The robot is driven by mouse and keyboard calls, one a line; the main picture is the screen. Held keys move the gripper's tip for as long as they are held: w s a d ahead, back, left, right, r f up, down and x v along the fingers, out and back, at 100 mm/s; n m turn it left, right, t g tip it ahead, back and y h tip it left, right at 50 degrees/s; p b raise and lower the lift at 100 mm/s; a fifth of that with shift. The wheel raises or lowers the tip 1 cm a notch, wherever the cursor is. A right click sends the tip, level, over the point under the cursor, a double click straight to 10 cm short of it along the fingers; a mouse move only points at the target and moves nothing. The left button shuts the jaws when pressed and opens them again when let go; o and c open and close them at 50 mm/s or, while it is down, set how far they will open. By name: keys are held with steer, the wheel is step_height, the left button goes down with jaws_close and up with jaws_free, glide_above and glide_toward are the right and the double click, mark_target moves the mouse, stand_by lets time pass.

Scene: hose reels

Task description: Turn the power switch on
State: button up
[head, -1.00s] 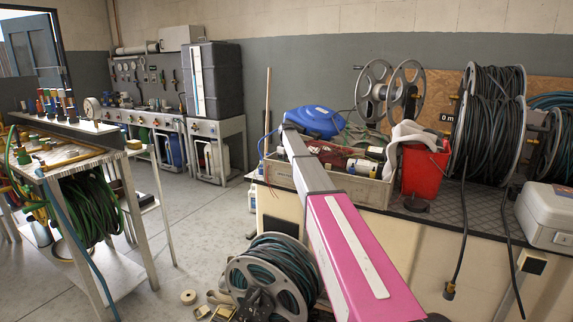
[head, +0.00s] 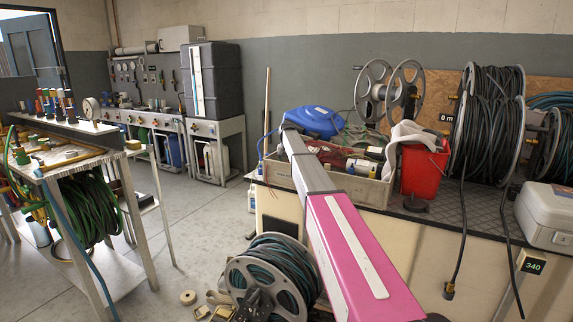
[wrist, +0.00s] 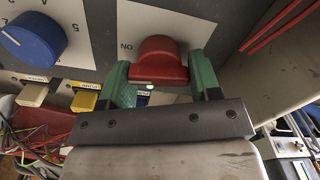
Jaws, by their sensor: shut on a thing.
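In the wrist view, my gripper (wrist: 160,75) has its two green fingers on either side of a red power switch (wrist: 158,52) and is shut on it. The switch sits on a light panel, with the lettering ON, seen upside down, beside it. A small green light (wrist: 149,87) glows at the switch's near edge. In the head view, my pink and grey arm reaches away over the bench, and the gripper and the switch cannot be made out there.
A blue knob (wrist: 34,38) and a yellow button (wrist: 84,97) are near the switch. In the head view, a small display (head: 533,263) on the bench front reads 340. A crate (head: 345,189), a red bucket (head: 424,170) and hose reels crowd the bench.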

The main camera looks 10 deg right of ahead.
steer(key=shift+m, duration=0.8)
steer(key=o, duration=0.7)
steer(key=shift+c, duration=0.2)
steer(key=shift+r, duration=0.2)
step_height(320, 180, up, 10)
steer(key=shift+r, duration=0.25)
